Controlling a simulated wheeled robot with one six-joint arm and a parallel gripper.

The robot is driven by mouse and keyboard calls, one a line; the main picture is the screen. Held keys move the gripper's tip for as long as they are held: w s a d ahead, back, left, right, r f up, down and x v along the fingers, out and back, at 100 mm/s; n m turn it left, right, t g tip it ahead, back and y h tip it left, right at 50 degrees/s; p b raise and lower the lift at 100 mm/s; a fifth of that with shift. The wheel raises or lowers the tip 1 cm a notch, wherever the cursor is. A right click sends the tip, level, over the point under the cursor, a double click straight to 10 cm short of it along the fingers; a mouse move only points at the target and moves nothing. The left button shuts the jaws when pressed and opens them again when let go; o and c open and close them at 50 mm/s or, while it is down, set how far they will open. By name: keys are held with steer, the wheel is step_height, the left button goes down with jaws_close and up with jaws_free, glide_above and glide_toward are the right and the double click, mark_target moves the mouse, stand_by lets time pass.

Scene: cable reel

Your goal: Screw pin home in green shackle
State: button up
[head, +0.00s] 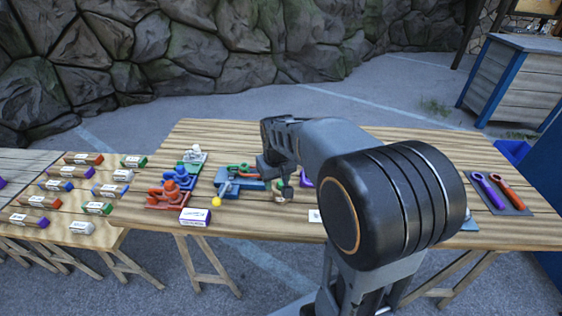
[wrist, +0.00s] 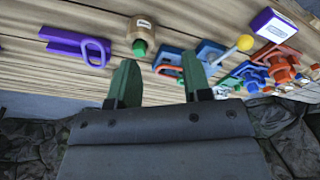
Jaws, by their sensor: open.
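A green shackle (head: 243,168) lies by the blue vise (head: 238,184) with a yellow ball on its handle, left of my gripper. My gripper (head: 285,189) is low over the table, partly hidden by my arm. In the wrist view my gripper (wrist: 158,70) is open and empty, its fingers either side of the orange loop's line of sight. A tan cylinder with a green end (wrist: 141,36) lies beyond the left finger.
A purple shackle on a purple block (wrist: 80,44) is beside the tan cylinder. Blue (head: 178,178) and orange (head: 167,196) fixtures and a white labelled box (head: 194,216) stand at left. A dark mat (head: 500,205) holds purple and orange tools at right. Much bare wood lies behind.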

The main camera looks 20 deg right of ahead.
steer(key=g+p, duration=0.1)
steer(key=p, duration=0.1)
glide_toward(281, 182)
steer(key=s+a, duration=0.3)
steer(key=shift+g, duration=0.4)
steer(key=w+d+f, duration=0.3)
steer(key=shift+w+f+p, duration=0.3)
steer(key=shift+f+p, duration=0.05)
steer(key=shift+d+f, duration=0.1)
steer(key=shift+f, duration=0.4)
steer(key=shift+f+b, duration=0.25)
steer(key=shift+b, duration=0.15)
steer(key=shift+f, duration=0.1)
steer(key=shift+f+b, duration=1.65)
steer(key=shift+f, duration=0.6)
jaws_close()
